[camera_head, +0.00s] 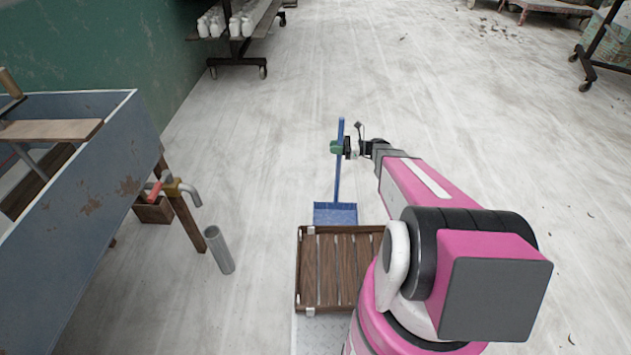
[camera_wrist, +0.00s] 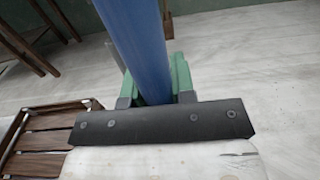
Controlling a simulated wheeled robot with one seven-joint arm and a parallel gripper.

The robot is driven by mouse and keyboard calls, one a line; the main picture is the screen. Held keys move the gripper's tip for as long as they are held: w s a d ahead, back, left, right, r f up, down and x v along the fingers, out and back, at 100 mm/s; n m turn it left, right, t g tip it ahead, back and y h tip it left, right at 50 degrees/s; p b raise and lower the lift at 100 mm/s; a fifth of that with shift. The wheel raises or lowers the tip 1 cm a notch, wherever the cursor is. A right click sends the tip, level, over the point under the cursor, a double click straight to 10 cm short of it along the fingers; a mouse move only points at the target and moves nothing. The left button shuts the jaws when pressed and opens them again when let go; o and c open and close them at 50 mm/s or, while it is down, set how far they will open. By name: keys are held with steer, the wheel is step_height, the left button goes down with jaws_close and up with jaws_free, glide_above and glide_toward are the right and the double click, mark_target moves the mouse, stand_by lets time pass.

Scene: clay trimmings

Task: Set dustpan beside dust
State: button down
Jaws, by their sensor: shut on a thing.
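The blue dustpan (camera_head: 336,214) has a wide pan at the bottom and a long upright handle. My gripper (camera_head: 343,148) is shut on the upper part of that handle. In the wrist view the blue handle (camera_wrist: 140,45) runs up between green finger pads; the pan is out of sight there. The pan shows just beyond the wooden slatted crate; I cannot tell whether it touches the floor. Small dark trimmings (camera_head: 495,26) lie scattered on the floor at the far upper right, well away from the dustpan.
The wooden slatted crate (camera_head: 325,268) is in front of my arm. A blue-grey sink (camera_head: 95,185) and a grey tube (camera_head: 219,250) stand at left. A wheeled rack (camera_head: 237,62) is at the back, another wheeled frame (camera_head: 592,70) at right. The middle floor is clear.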

steer(key=a+f, duration=0.8)
steer(key=f, duration=0.1)
steer(key=shift+a, duration=0.25)
steer(key=shift+f, duration=0.15)
steer(key=c, duration=1)
jaws_free()
steer(key=shift+o, duration=0.2)
